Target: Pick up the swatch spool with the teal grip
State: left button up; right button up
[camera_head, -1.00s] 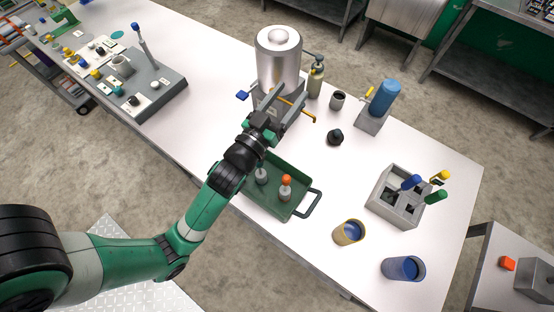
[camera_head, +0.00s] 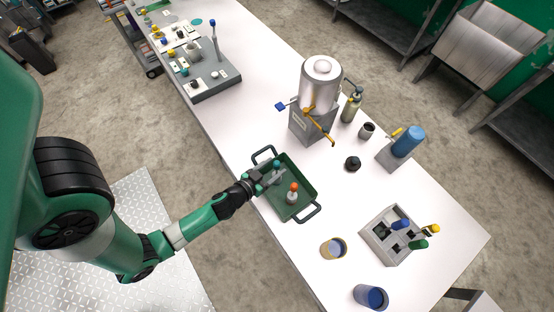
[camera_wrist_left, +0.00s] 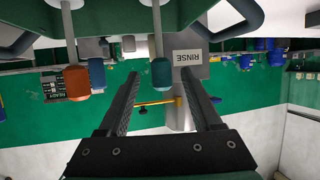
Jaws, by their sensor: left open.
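The swatch spool with the teal grip (camera_head: 277,167) stands in the green tray (camera_head: 304,174), partly hidden by my left gripper (camera_head: 268,178). In the wrist view, which looks upside down, its teal grip (camera_wrist_left: 162,73) lies between the lines of the two open fingers (camera_wrist_left: 160,88). The gripper is open and empty; I cannot tell whether the fingertips reach past the grip. A second spool with an orange grip (camera_head: 293,188) stands in the same tray, and its grip also shows in the wrist view (camera_wrist_left: 77,83), outside the fingers. My right gripper is not in view.
A metal drum (camera_head: 320,85) on a grey base stands behind the tray. A grey divided rack (camera_head: 378,240) with colored-handled tools, a yellow-rimmed cup (camera_head: 332,247) and a blue cup (camera_head: 370,296) stand to the right.

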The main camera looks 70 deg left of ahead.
pick_arm(q)
jog(key=x, duration=0.5)
jog(key=shift+w+a+f, duration=0.15)
jog(key=shift+a+f, duration=0.05)
jog(key=shift+f, duration=0.15)
grip_shut()
